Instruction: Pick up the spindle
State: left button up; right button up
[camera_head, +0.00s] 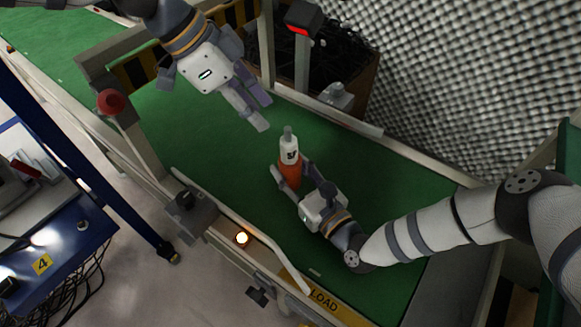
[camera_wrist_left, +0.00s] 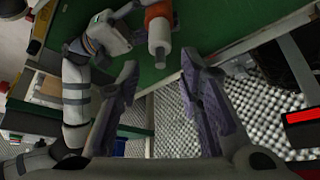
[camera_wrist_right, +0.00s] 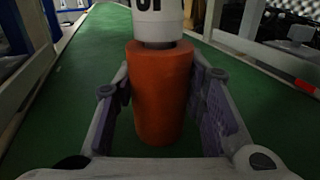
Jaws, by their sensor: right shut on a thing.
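The spindle (camera_head: 289,153) has an orange lower body, a white upper part with black marking and a grey tip. It stands upright over the green conveyor belt; I cannot tell whether its base touches the belt. My right gripper (camera_head: 290,173) is shut on its orange body. In the right wrist view, the fingers flank the orange body (camera_wrist_right: 160,95). My left gripper (camera_head: 264,113) is open and empty, above and to the left of the spindle in the head view. In the left wrist view, the spindle (camera_wrist_left: 159,30) shows beyond the spread fingers.
The green belt (camera_head: 210,140) is clear around the spindle. Metal side rails (camera_head: 400,148) border it. A frame with a red button (camera_head: 111,101) crosses the belt at left. A dark-filled bin (camera_head: 345,60) and grey foam wall stand behind. A blue table (camera_head: 60,235) stands at left.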

pick_arm(q)
jog(key=shift+o, duration=0.3)
jog(key=o, duration=0.4)
jog(key=shift+w+f, duration=0.15)
jog(key=shift+c, duration=0.2)
jog(key=w+d+f+m+t+h, duration=0.3)
jog(key=w+d+m+t+h, duration=0.15)
jog(key=d, duration=0.55)
jog(key=s+d+r+m+t+h, duration=0.2)
jog(key=s+d+r+t+h, duration=0.45)
jog(key=s+r+h, duration=0.3)
jog(key=n+t+y, duration=0.4)
jog(key=n+y, duration=0.8)
jog(key=n, duration=0.6)
send_near(287, 140)
jog(key=x, duration=1)
jog(key=shift+w+d, duration=0.1)
jog(key=shift+w, duration=0.2)
